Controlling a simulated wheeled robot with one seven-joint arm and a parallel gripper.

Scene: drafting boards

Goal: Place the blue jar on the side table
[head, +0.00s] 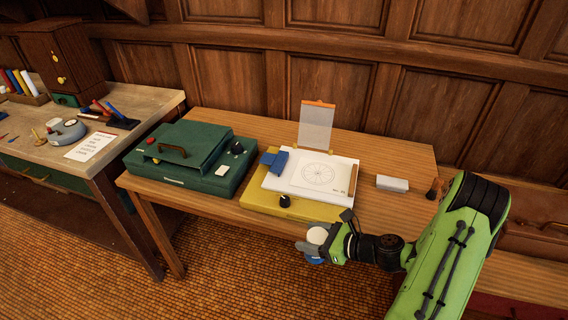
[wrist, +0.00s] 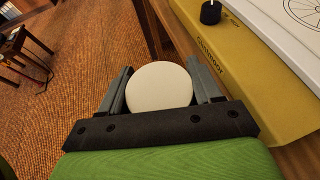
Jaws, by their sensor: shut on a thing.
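The blue jar (head: 314,261) has a round white lid, which fills the middle of the wrist view (wrist: 159,88). My gripper (head: 318,246) is shut on it, with one finger on each side of the lid in the wrist view. The jar is held at the front edge of the middle wooden table (head: 225,119), over the floor side. Its lower part is mostly hidden by my gripper. A small dark table (wrist: 14,44) stands on the floor at the far left of the wrist view; I cannot tell whether it is the side table.
The middle table bears a green case (head: 190,160), a yellow board (head: 262,199) with a white drawing sheet (head: 322,172), a grey block (head: 392,183) and a brush (head: 436,190). A cluttered workbench (head: 160,88) stands at left. The tiled floor (head: 225,270) in front is open.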

